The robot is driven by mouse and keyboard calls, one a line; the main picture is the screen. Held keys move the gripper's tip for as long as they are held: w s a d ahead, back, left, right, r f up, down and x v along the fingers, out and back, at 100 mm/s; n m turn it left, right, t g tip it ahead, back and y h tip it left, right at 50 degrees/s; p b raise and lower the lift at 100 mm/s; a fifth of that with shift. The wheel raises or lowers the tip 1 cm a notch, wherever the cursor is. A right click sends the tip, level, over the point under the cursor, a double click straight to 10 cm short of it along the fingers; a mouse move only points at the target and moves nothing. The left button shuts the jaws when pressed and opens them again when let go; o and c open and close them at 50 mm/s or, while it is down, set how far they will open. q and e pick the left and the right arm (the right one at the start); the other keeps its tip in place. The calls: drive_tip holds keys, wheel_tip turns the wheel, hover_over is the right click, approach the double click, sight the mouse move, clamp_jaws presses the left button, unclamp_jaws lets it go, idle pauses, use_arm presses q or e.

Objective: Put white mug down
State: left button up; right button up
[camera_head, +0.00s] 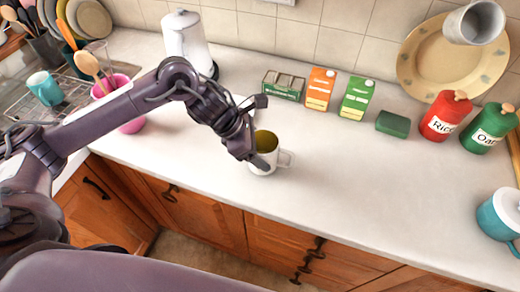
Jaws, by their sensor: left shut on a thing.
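The white mug (264,166) is at the middle of the white counter (360,190), near its front edge. It looks upright, with its handle to the right and a yellowish-brown inside. I cannot tell whether its base touches the counter. My left gripper (258,142) comes in from the left and is shut on the mug at its rim. The gripper hides part of the mug's left and far side. My right gripper is not in view.
Orange (319,89) and green (356,98) cartons, a green block (393,124) and red (444,116) and green (488,128) canisters stand behind. A teal pot (500,215) is at the right. A pink pot (130,124) is left. Counter right of the mug is clear.

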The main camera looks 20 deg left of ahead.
use_arm(q)
drive_tip(key=shift+f, duration=0.55)
drive_tip(key=o, duration=1.5)
drive_tip(key=shift+f, duration=0.1)
drive_tip(key=shift+r, duration=0.2)
drive_tip(key=shift+b+v, duration=1.15)
drive_tip(key=shift+v, duration=4.8)
